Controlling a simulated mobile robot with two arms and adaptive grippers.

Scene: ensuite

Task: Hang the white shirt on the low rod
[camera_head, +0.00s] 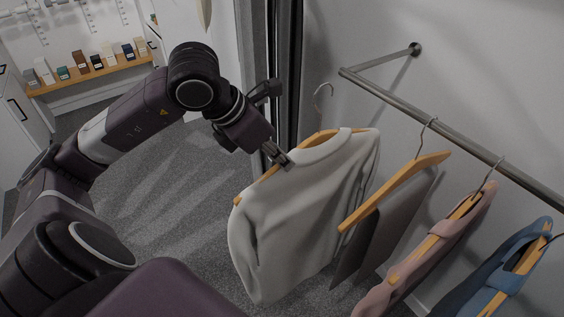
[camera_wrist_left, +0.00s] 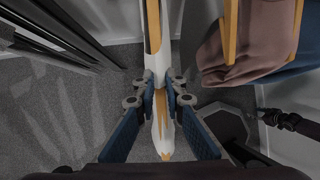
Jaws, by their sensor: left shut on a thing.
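The white shirt (camera_head: 305,205) hangs on a wooden hanger (camera_head: 318,138); in the left wrist view its white edge (camera_wrist_left: 153,45) runs along the hanger. My left gripper (camera_head: 280,158) is shut on the hanger and shirt at the shoulder, left of the hook. The fingers also show on both sides of it in the left wrist view (camera_wrist_left: 160,95). The metal hook (camera_head: 323,92) stands free, left of the low rod's (camera_head: 460,138) open end and apart from it in the picture. A dark jointed part at the right of the left wrist view may be my right gripper; its jaws are unclear.
On the rod hang a wooden hanger with a grey garment (camera_head: 395,215), a pink garment (camera_head: 430,255) and a blue garment (camera_head: 515,268). A wall bracket (camera_head: 415,49) holds the rod. A dark upright frame (camera_head: 290,60) stands behind my gripper. Grey carpet lies open at left.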

